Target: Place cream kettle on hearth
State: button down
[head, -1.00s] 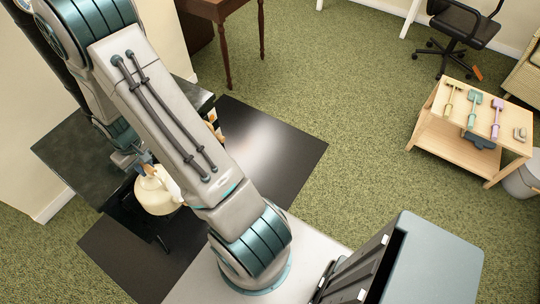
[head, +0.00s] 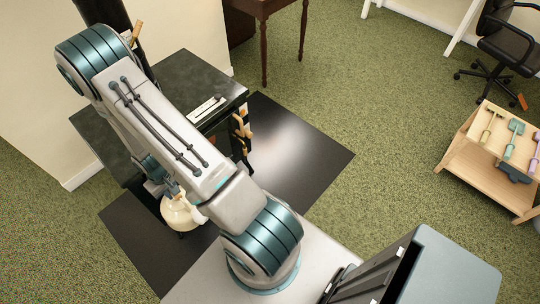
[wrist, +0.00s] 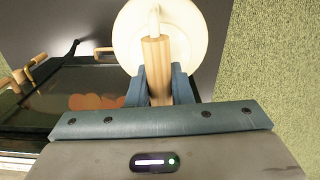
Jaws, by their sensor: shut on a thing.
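The cream kettle (head: 181,212) hangs below my arm in the head view, over the black floor mat in front of the dark stove. Part of it is hidden by my arm. In the wrist view the cream kettle (wrist: 128,35) is at the top, with its wooden handle (wrist: 157,70) between my fingers. My gripper (wrist: 158,88) is shut on that handle. The hearth appears to be the black mat (head: 290,150) on the floor, around the stove; the kettle's height above it I cannot tell.
The dark stove (head: 185,78) stands close to my arm, with wooden-handled tools (head: 241,125) at its side. A wooden table (head: 470,160) with several small tools is at the right. An office chair (head: 505,40) is behind it. Green carpet is open between.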

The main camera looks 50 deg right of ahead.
aim_at(310, 160)
jog(key=u, duration=2.65)
jog(key=k, duration=2.2)
jog(key=z, duration=2)
